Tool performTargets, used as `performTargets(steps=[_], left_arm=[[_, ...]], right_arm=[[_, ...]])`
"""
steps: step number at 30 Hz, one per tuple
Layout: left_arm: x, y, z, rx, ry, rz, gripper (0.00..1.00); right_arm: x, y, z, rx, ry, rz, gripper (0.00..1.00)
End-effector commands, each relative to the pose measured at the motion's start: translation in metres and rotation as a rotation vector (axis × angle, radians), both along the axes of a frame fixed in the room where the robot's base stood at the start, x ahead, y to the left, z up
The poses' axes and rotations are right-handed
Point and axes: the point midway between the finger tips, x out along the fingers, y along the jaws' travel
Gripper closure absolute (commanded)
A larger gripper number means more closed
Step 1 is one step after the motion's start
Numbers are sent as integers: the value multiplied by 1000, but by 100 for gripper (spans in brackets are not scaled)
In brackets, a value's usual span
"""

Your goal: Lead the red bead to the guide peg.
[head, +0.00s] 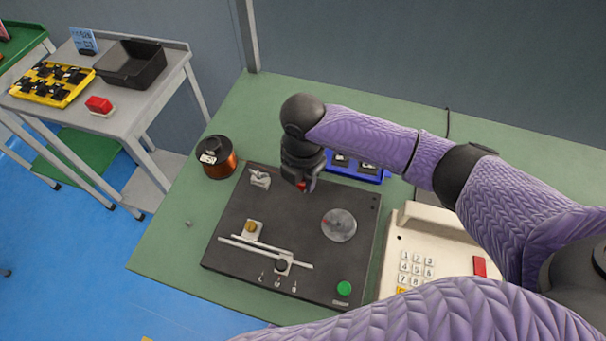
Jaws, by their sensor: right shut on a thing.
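My right gripper (304,187) points down over the back part of the black winder plate (215,253). It is shut on the red bead (302,185), of which only a small red patch shows at the fingertips. A thread from the bead cannot be made out. A small silver bracket (260,178) stands at the plate's back left corner, left of the gripper. A brass-topped post (250,227) stands nearer the front left. I cannot tell for sure which part is the guide peg. My left gripper is not in view.
A copper wire spool (218,158) stands left of the plate. A grey disc (339,225), a slider rail (265,252) and a green button (344,288) are on the plate. A blue tray (370,177) lies behind it, a keypad console (402,243) to the right.

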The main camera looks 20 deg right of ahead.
Motion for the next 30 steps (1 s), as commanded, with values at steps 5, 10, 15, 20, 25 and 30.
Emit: performTargets(steps=[5,10,15,20,25,30], left_arm=[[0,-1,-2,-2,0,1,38],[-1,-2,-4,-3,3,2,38],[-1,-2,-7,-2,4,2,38],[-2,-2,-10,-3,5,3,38],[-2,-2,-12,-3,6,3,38],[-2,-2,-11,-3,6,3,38]], right_arm=[[0,0,-3,-1,1,0,100],[0,0,-8,-1,1,0,100],[0,0,-13,-1,1,0,100],[0,0,-18,0,0,0,100],[0,0,-23,0,0,0,100],[0,0,-22,0,0,0,32]])
